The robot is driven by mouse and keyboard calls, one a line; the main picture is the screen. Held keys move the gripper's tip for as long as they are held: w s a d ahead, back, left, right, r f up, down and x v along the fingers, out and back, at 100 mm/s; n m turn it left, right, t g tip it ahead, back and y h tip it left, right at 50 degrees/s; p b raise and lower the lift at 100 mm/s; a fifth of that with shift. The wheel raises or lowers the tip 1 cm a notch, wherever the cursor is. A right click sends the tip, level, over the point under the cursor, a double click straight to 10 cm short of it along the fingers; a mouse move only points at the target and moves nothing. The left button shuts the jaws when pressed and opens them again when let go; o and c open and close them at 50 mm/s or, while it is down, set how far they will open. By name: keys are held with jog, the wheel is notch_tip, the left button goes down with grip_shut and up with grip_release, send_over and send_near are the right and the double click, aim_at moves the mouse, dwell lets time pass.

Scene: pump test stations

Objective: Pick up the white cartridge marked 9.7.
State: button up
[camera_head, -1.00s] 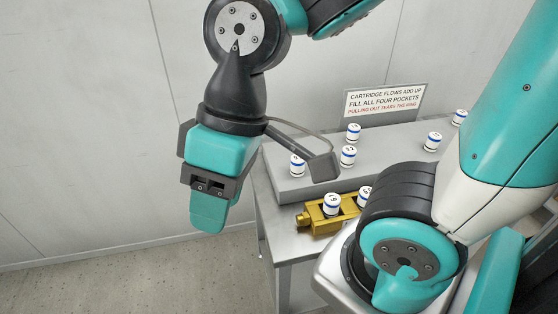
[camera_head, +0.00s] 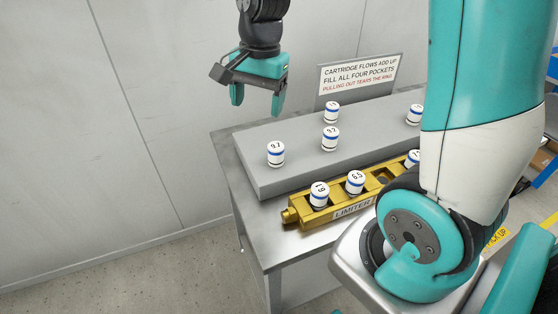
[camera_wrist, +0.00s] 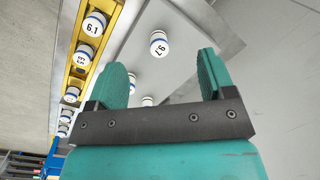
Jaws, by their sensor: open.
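The white cartridge marked 9.7 (camera_head: 276,154), with a blue band, stands upright on the grey raised block at its near left end. In the wrist view the 9.7 cartridge (camera_wrist: 158,43) appears beyond the fingertips, between them in the picture and apart from both. My gripper (camera_head: 257,103) is open and empty, fingers pointing down, above the cartridge and slightly to its left in the head view. Both fingers also show in the wrist view (camera_wrist: 160,63). Nothing hides the cartridge.
Similar cartridges (camera_head: 330,139) stand on the grey block (camera_head: 245,150) nearby, one (camera_head: 332,112) near the sign (camera_head: 360,77). A gold limiter holder (camera_head: 291,215) in front carries several cartridges and shows an empty pocket (camera_head: 383,176). My arm hides its right end.

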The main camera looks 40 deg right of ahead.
aim_at(278, 146)
jog(key=w+d+f+m+h, duration=0.1)
jog(key=w+d+f+m, duration=0.25)
jog(key=d+m, duration=0.4)
jog(key=shift+g, duration=0.3)
notch_tip(278, 146, down, 12)
jog(key=shift+d+r, duration=0.1)
jog(key=shift+d, duration=0.05)
jog(key=shift+w+f+p, duration=0.15)
jog(key=shift+f+p, duration=0.2)
jog(key=shift+f, duration=1.2)
jog(key=shift+w+f+p, duration=0.15)
jog(key=shift+f+p, duration=0.15)
jog(key=shift+f, duration=1.2)
jog(key=c, duration=1.1)
